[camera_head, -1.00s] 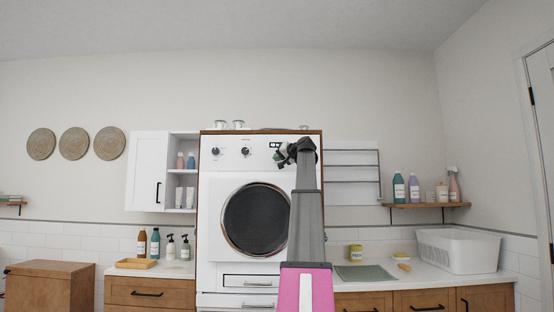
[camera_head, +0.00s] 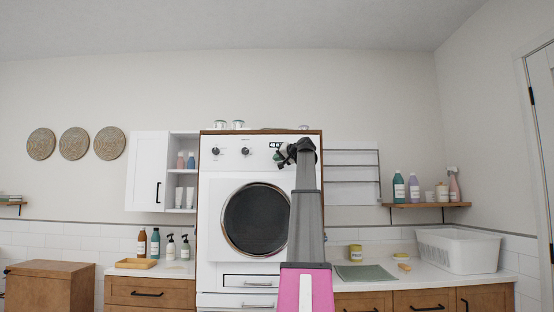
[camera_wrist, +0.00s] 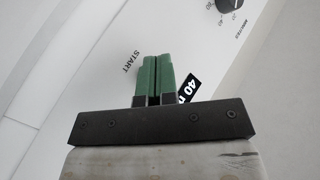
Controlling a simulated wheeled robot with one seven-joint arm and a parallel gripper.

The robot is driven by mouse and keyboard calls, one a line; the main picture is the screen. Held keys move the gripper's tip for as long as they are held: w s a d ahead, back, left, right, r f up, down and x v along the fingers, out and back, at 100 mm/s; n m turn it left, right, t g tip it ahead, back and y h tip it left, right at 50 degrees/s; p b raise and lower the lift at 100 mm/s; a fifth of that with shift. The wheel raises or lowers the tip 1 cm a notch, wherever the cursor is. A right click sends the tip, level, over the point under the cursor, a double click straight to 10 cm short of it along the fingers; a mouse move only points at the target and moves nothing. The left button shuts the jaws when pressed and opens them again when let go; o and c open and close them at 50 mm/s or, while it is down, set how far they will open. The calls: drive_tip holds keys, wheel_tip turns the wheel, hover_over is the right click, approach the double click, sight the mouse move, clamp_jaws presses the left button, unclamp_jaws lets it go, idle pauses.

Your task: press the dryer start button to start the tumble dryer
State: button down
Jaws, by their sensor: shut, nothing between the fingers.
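The white tumble dryer (camera_head: 216,220) stands in the middle of the head view, with a round dark door and two black knobs on its top panel. My gripper (camera_head: 280,157) is at the right part of that panel, by the small dark display (camera_head: 274,145). In the wrist view my gripper (camera_wrist: 152,58) is shut and empty, its green fingertips over the panel beside the printed word START (camera_wrist: 131,61). The start button itself is hidden behind the fingers. The display (camera_wrist: 190,88) reading "40" is partly covered by them. I cannot tell whether the fingertips touch the panel.
A black knob (camera_wrist: 230,4) with a minutes scale is at the top right of the wrist view. A wall rack (camera_head: 352,180) is right of my arm. A white basket (camera_head: 458,252) stands on the right counter; bottles stand on the left counter. Glass jars sit on top of the dryer.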

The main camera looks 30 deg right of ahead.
drive_tip(key=shift+w+d, duration=0.25)
drive_tip(key=shift+w, duration=0.15)
idle(0.5)
drive_tip(key=shift+s+a, duration=0.5)
drive_tip(key=shift+s, duration=0.3)
drive_tip(key=s+a, duration=0.3)
drive_tip(key=s, duration=0.2)
idle(0.5)
drive_tip(key=shift+a, duration=0.1)
idle(0.6)
